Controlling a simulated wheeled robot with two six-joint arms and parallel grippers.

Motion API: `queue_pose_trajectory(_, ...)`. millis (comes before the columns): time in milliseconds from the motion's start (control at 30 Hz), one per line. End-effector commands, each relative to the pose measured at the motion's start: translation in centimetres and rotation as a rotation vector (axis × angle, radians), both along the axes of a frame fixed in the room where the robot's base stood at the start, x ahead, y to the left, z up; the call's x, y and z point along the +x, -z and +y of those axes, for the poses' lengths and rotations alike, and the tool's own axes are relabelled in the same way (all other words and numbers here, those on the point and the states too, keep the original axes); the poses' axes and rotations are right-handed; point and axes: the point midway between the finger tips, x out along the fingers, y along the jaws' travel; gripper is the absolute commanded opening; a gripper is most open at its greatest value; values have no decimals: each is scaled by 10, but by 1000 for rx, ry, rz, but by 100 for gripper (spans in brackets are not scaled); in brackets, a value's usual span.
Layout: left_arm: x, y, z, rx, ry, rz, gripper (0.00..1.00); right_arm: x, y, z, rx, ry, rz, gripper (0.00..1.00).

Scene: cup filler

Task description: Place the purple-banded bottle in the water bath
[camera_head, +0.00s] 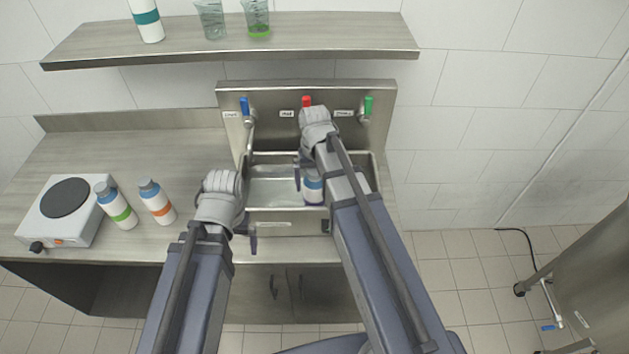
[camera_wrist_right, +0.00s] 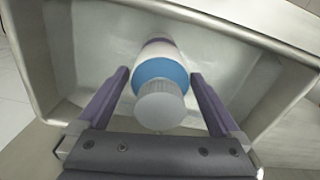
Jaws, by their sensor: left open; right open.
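The purple-banded bottle (camera_wrist_right: 160,72) is white with a blue shoulder, a grey cap and a purple band low down. It stands inside the metal basin of the water bath (camera_wrist_right: 225,75). In the head view the bottle (camera_head: 313,189) is partly hidden by my right arm, at the right part of the basin (camera_head: 272,186). My right gripper (camera_wrist_right: 158,74) is open, with one finger on each side of the bottle and visible gaps between. In the head view my right gripper (camera_head: 305,165) is over the basin. My left gripper (camera_head: 238,215) is open and empty at the basin's front left corner.
Blue (camera_head: 245,106), red (camera_head: 306,102) and green (camera_head: 368,106) tap handles line the panel behind the basin. Green-banded (camera_head: 117,207) and orange-banded (camera_head: 158,203) bottles stand by a hotplate (camera_head: 66,198) at left. A shelf (camera_head: 330,35) runs above.

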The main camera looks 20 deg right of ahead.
Motion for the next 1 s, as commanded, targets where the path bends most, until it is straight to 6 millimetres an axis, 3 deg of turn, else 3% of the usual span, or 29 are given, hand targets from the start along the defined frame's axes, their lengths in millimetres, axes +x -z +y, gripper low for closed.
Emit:
queue_pose_trajectory(633, 0, -98, 0, -2, -9, 2, 100, 0, -98, 0, 0, 0, 0, 100)
queue_pose_trajectory(800, -1, -111, 0, -1, -7, 3, 100, 0, -111, 0, 0, 0, 0, 100)
queue_pose_trajectory(1000, -1, -112, 0, -1, -7, 3, 100, 0, -112, 0, 0, 0, 0, 100)
